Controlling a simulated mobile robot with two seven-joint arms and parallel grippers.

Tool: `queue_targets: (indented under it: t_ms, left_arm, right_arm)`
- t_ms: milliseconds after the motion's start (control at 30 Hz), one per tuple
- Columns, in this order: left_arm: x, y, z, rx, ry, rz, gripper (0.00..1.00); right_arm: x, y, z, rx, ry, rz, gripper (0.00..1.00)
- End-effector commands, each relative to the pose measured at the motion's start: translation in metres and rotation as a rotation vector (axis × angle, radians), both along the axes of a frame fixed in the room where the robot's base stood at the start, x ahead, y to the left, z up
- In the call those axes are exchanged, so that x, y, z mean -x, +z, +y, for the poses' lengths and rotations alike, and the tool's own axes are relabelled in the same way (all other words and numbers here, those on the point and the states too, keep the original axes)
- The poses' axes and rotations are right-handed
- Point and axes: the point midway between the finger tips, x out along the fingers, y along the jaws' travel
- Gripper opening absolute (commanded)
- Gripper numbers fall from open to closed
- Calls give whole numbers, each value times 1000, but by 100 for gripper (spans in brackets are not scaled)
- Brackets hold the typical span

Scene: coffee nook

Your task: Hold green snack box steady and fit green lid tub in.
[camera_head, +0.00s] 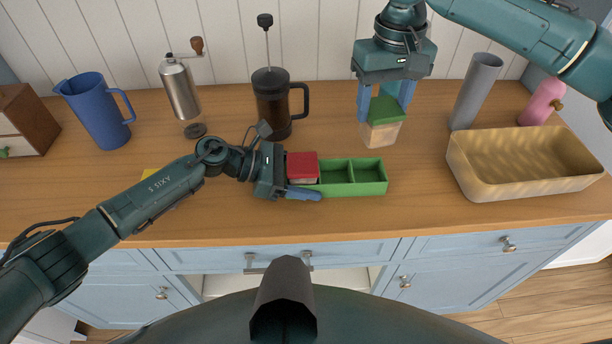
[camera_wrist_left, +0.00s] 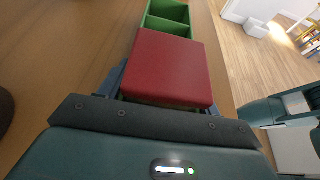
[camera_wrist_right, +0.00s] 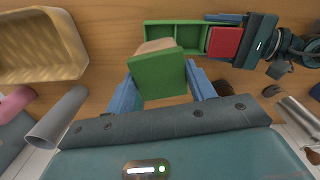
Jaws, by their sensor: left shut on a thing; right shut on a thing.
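The green snack box (camera_head: 368,189) lies on the wooden counter, with a red-lid tub (camera_head: 302,166) in its left compartment. The compartments to the right look empty. My left gripper (camera_head: 293,180) is shut on the box's left end; the left wrist view shows the red lid (camera_wrist_left: 168,68) close ahead of it. My right gripper (camera_head: 385,103) is shut on the green-lid tub (camera_head: 381,134), a pale clear-sided tub, held behind and right of the box. The right wrist view shows its green lid (camera_wrist_right: 158,75) between the fingers, tilted in that picture.
A tan basket (camera_head: 470,183) stands right of the box. A grey cylinder (camera_head: 474,92) and pink bottle (camera_head: 541,102) stand behind it. A French press (camera_head: 271,105), grinder (camera_head: 181,90) and blue pitcher (camera_head: 95,110) stand at the back left. Counter between box and basket is clear.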

Motion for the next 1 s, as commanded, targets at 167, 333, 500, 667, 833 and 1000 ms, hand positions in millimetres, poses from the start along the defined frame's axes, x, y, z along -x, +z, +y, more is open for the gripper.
queue_targets:
  t_ms: [167, 333, 500, 667, 833, 1000]
  left_arm:
    - [0, 0, 0, 0, 0, 0, 39]
    - [0, 0, 0, -1, 0, 0, 39]
    - [0, 0, 0, -1, 0, 1, 39]
    - [0, 0, 0, -1, 0, 1, 39]
    - [0, 0, 0, -1, 0, 1, 39]
    - [0, 0, 0, -1, 0, 1, 39]
  right_arm:
    - [0, 0, 0, -1, -187, 1, 30]
    - [0, 0, 0, 1, -216, 0, 30]
    - [0, 0, 0, 0, -214, 1, 30]
    - [0, -5, 0, 0, -213, 1, 30]
    - [0, -12, 0, -1, -213, 2, 30]
    - [0, -19, 0, 0, -213, 1, 30]
